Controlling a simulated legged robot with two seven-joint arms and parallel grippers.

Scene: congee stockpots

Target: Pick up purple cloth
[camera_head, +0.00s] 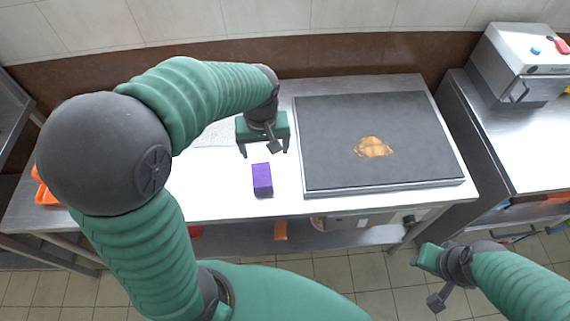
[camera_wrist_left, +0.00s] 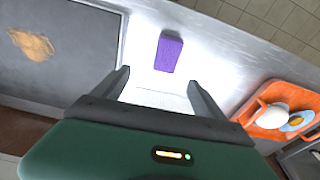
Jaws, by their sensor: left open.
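The purple cloth (camera_head: 262,179) is a small rectangular block lying on the white table top, left of the dark griddle. It also shows in the left wrist view (camera_wrist_left: 169,53), beyond my fingertips. My left gripper (camera_head: 264,153) is open and empty, just behind the cloth in the head view; its fingers (camera_wrist_left: 158,86) are spread apart with the cloth ahead of the gap, not between them. My right gripper (camera_head: 424,281) is at the lower right, over the floor in front of the table; its fingers are not clear.
The dark griddle plate (camera_head: 340,170) with a golden-brown food patch (camera_head: 373,147) fills the table's right side. An orange tray (camera_wrist_left: 270,118) holding a white egg-like thing stands at the table's other end. A steel appliance (camera_head: 517,65) stands at far right.

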